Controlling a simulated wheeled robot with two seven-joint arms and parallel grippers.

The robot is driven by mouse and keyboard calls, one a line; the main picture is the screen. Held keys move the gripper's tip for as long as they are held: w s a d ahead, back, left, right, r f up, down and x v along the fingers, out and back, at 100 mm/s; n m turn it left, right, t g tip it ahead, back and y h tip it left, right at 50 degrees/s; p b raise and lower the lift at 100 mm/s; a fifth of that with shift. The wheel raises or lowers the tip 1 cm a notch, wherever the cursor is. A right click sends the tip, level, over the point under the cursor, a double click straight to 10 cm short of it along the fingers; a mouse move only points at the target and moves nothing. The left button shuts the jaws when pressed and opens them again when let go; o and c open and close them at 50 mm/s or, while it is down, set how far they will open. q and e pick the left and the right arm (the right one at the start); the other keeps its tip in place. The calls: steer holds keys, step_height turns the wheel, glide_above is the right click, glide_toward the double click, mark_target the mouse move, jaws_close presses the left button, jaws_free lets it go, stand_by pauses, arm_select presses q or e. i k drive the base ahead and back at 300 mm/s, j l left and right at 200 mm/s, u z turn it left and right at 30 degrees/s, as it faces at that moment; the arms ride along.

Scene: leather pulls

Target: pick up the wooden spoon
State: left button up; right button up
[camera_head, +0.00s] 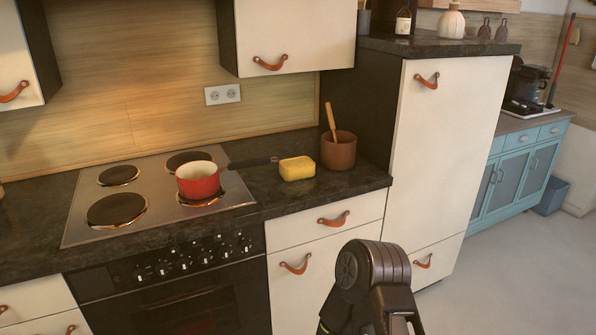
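The wooden spoon (331,120) stands in a brown pot (338,152) on the dark counter, near the tall cabinet. Its handle sticks up and leans slightly left; its lower end is hidden inside the pot. A dark grey part of one of my arms rises at the bottom, right of centre, in front of the drawers and well below the pot. Neither of my grippers' fingertips can be made out in this view, and nothing touches the spoon.
A yellow sponge (297,168) lies just left of the pot. A red saucepan (198,180) sits on the stove (150,190), its dark handle (252,162) pointing towards the sponge. The tall cabinet (447,150) closes off the right side. An upper cabinet (295,35) hangs above.

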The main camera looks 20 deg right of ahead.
mark_target(330, 117)
steer(key=l+u, duration=0.3)
steer(key=l, duration=0.6)
steer(key=l+u, duration=0.35)
steer(key=l, duration=0.55)
